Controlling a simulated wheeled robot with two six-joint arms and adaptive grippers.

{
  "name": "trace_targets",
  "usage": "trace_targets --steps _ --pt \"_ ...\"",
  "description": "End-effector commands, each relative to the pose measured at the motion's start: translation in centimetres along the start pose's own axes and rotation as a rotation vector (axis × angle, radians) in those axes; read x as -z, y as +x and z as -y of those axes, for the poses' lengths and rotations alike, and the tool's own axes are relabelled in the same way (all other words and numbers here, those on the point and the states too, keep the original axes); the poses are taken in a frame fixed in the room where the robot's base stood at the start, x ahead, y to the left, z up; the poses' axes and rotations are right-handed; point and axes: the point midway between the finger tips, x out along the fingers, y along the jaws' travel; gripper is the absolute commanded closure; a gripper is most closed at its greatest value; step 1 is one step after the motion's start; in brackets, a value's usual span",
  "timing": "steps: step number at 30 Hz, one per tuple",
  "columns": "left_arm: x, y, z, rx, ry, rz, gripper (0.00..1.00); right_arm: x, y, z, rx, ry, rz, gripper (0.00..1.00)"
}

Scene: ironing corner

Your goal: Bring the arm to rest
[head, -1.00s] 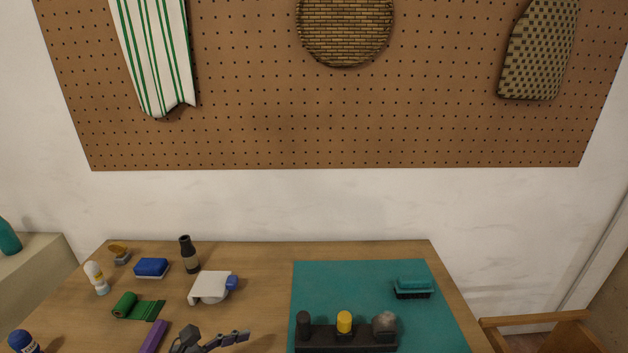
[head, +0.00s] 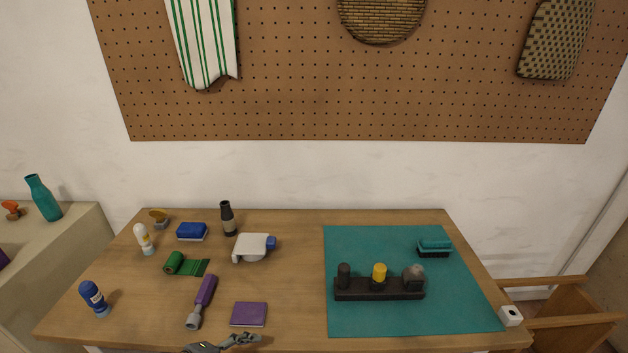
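My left gripper (head: 240,340) shows only in part at the bottom edge of the head view, by the front edge of the wooden table (head: 290,320). Its grey finger parts point right. It lies just below a purple flat square (head: 248,314), and no held object shows at it. Its arm is cut off by the frame, and I cannot tell whether its fingers are open or shut. My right gripper is not in view.
A black rack (head: 380,291) stands on the teal mat (head: 410,319). A chair (head: 570,323) is at right. Table between square and mat is clear.

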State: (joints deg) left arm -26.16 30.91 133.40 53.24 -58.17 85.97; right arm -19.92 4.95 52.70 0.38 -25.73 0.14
Motion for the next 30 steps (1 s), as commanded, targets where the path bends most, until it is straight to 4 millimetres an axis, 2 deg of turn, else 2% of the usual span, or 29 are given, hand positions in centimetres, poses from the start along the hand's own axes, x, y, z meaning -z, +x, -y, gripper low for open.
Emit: trace_targets --steps 5,9,15,19,21,26,30 --pt "1.8 -0.3 3.5 0.163 0.506 -0.146 0.45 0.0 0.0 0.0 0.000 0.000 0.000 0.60" --pt "3.6 -1.7 6.1 0.364 0.870 -0.220 0.45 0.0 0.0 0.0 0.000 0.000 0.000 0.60" --pt "5.5 -4.5 9.2 0.647 1.205 -0.222 0.45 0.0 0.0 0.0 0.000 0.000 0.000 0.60" --pt "6.2 -6.6 11.0 0.824 1.356 -0.173 0.45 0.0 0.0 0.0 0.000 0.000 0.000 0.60" --pt "8.0 -4.1 12.7 0.827 1.343 -0.162 0.45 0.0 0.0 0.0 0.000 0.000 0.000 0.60" --pt "11.3 0.1 16.8 0.841 1.324 -0.142 0.45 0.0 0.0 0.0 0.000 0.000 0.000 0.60" --pt "14.2 4.0 22.0 0.857 1.304 -0.120 0.45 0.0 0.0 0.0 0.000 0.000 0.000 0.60"
